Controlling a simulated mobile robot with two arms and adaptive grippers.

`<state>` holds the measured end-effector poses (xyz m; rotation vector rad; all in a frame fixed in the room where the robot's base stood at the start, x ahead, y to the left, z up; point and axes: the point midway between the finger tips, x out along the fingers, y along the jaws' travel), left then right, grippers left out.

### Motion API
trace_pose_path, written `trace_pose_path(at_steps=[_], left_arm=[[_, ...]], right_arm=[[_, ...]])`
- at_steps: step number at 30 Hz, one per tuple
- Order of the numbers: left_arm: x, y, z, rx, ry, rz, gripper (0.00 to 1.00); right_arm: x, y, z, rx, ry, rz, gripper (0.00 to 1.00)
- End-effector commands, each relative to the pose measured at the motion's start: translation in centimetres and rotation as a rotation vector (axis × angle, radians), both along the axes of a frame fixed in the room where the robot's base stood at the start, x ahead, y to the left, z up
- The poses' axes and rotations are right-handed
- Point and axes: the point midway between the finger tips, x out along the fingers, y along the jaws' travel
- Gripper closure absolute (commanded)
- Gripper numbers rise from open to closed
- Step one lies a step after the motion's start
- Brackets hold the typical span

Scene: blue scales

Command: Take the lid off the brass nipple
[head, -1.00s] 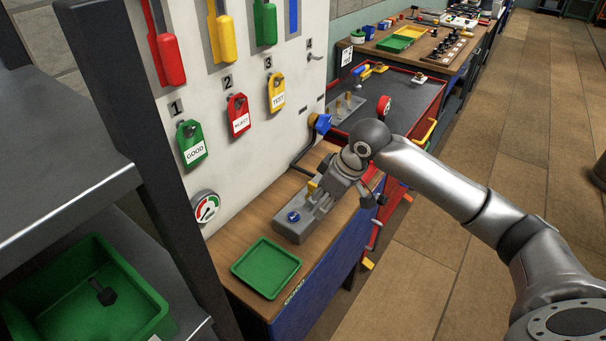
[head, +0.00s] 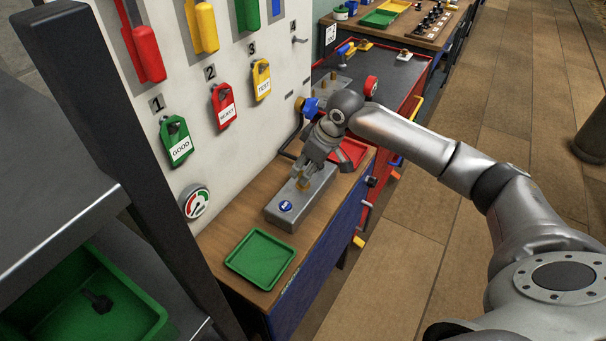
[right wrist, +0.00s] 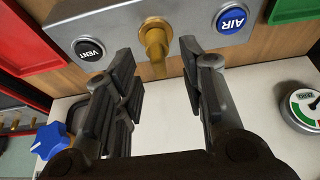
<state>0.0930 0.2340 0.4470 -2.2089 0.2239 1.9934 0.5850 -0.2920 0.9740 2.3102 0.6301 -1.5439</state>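The brass nipple (head: 303,183) stands on a grey block (head: 289,215) with a blue AIR button (head: 286,207). In the right wrist view the nipple (right wrist: 155,38) shows between the AIR button (right wrist: 230,18) and a black VENT button (right wrist: 89,49). I cannot make out a separate lid on it. My right gripper (head: 312,172) is over the block, fingers pointing down. In the right wrist view the gripper (right wrist: 157,54) is open, a finger on either side of the nipple's line, with visible gaps and nothing held. My left gripper is not in view.
A green tray (head: 261,260) lies in front of the block and a red tray (head: 352,152) behind it. The white panel (head: 245,135) with hanging tags and a gauge (head: 195,203) rises on the left. A shelf with a green bin (head: 125,330) is nearer.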

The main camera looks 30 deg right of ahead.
Motion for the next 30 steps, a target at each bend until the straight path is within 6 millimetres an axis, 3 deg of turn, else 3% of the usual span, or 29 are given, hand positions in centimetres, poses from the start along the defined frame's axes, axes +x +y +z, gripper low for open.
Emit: trace_pose_path(at_steps=[6,13,20,30], left_arm=[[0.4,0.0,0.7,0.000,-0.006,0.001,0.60],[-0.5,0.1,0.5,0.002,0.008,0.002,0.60],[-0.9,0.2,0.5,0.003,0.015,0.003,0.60],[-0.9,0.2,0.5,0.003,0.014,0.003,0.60]], right_arm=[[0.8,0.4,-2.1,-0.001,0.000,0.000,0.62],[0.9,0.4,-2.3,-0.001,-0.001,0.001,0.62],[0.9,0.4,-2.3,-0.001,-0.001,0.001,0.89],[0.9,0.4,-2.2,-0.001,-0.002,0.000,0.89]])
